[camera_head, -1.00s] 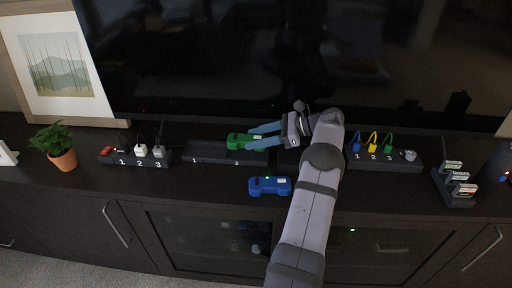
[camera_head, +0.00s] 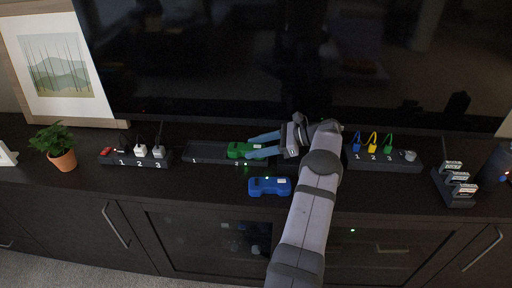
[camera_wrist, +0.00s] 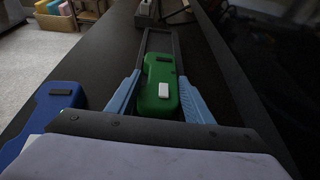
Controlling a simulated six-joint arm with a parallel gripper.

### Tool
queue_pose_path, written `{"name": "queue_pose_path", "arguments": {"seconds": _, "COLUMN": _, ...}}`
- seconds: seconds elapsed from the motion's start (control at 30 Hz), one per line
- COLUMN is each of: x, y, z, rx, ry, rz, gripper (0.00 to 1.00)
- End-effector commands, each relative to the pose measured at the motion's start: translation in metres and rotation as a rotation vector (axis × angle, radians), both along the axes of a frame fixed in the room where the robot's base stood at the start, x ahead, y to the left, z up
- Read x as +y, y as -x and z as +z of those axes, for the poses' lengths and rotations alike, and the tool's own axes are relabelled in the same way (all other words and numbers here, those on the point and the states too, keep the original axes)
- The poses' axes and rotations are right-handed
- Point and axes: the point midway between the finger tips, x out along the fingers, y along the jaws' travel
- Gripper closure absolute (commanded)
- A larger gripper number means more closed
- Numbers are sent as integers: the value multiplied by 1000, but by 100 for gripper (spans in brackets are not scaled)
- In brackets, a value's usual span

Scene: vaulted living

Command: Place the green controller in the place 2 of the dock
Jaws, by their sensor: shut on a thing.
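The green controller (camera_head: 240,150) sits at the right part of the dark dock (camera_head: 205,152), over or in the place marked 2; I cannot tell if it is fully seated. A small green light shows at its near edge. My gripper (camera_head: 262,147) comes from the right with its blue fingers shut on the controller. In the wrist view the controller (camera_wrist: 160,88) lies between the two fingers, with the dock's frame (camera_wrist: 148,38) reaching beyond it. The dock's place 1, at the left, is empty.
A blue controller (camera_head: 269,187) lies on the cabinet top in front of the dock, also seen in the wrist view (camera_wrist: 42,118). The television (camera_head: 300,60) is close behind.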

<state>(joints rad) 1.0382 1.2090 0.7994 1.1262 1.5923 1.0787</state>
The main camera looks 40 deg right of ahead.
Motion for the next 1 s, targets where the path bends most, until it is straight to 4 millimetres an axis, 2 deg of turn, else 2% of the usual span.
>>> {"name": "queue_pose_path", "arguments": {"seconds": 0.03, "x": 1, "y": 1, "z": -6, "rx": 6, "ry": -3, "rz": 0, "gripper": 81}}
{"name": "queue_pose_path", "arguments": {"seconds": 0.3, "x": 2, "y": 2, "z": -15, "rx": 12, "ry": -7, "rz": 0, "gripper": 81}}
{"name": "queue_pose_path", "arguments": {"seconds": 0.33, "x": 2, "y": 2, "z": -16, "rx": 15, "ry": -7, "rz": 0, "gripper": 48}}
{"name": "queue_pose_path", "arguments": {"seconds": 0.4, "x": 2, "y": 2, "z": -16, "rx": 15, "ry": -7, "rz": 1, "gripper": 34}}
{"name": "queue_pose_path", "arguments": {"seconds": 0.73, "x": 2, "y": 2, "z": -16, "rx": 15, "ry": -6, "rz": -1, "gripper": 34}}
{"name": "queue_pose_path", "arguments": {"seconds": 0.9, "x": 1, "y": 2, "z": -4, "rx": 14, "ry": -6, "rz": 0, "gripper": 34}}
{"name": "queue_pose_path", "arguments": {"seconds": 1.0, "x": -8, "y": 11, "z": 1, "rx": 13, "ry": -6, "rz": -2, "gripper": 34}}
